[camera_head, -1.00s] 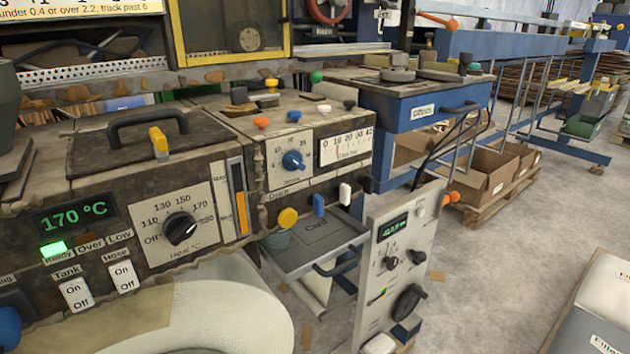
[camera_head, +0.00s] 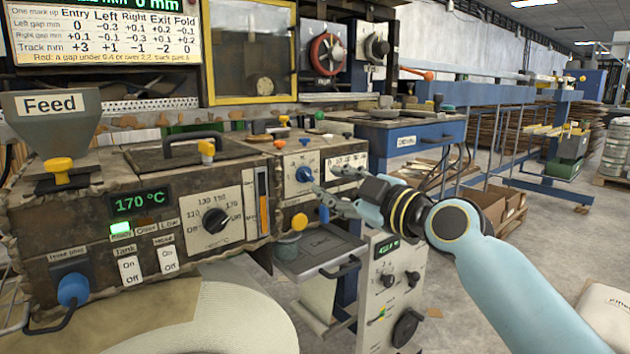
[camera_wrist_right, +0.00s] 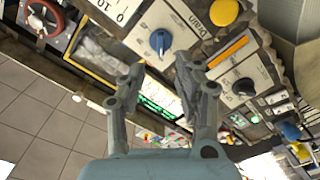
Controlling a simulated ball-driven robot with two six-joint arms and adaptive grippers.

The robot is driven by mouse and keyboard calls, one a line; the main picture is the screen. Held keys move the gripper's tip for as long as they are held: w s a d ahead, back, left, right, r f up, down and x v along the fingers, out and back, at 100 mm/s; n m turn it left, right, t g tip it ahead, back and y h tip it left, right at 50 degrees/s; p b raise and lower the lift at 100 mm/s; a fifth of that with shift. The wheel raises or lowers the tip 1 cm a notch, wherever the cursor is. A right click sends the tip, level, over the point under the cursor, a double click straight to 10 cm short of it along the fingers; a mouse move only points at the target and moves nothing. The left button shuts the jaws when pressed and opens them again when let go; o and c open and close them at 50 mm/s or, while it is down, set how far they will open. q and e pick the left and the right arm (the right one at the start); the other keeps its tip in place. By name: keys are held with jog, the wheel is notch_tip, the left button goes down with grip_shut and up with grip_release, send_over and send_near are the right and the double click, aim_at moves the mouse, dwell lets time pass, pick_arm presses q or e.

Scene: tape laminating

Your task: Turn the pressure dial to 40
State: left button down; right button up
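The blue dial knob (camera_head: 304,174) sits on a white numbered plate on the front of the machine's right block. It also shows near the top middle of the wrist view (camera_wrist_right: 160,41). A white gauge (camera_head: 347,163) with a scale up to 40 is just right of it; its needle is too small to read now. My right gripper (camera_head: 326,201) is open and empty, just below and right of the blue knob, apart from it. In the right wrist view the spread fingers (camera_wrist_right: 158,75) point toward the knob with a gap between them. My left gripper is out of view.
A black heat knob (camera_head: 214,220), a yellow knob (camera_head: 299,222) and a blue lever close to my fingers are on the same front. Below are a grey drawer (camera_head: 320,252) and a white control panel (camera_head: 392,290).

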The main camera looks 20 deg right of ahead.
aim_at(308, 176)
jog(key=x, duration=0.6)
jog(key=shift+w+a, duration=0.1)
jog(key=shift+w, duration=0.15)
grip_shut()
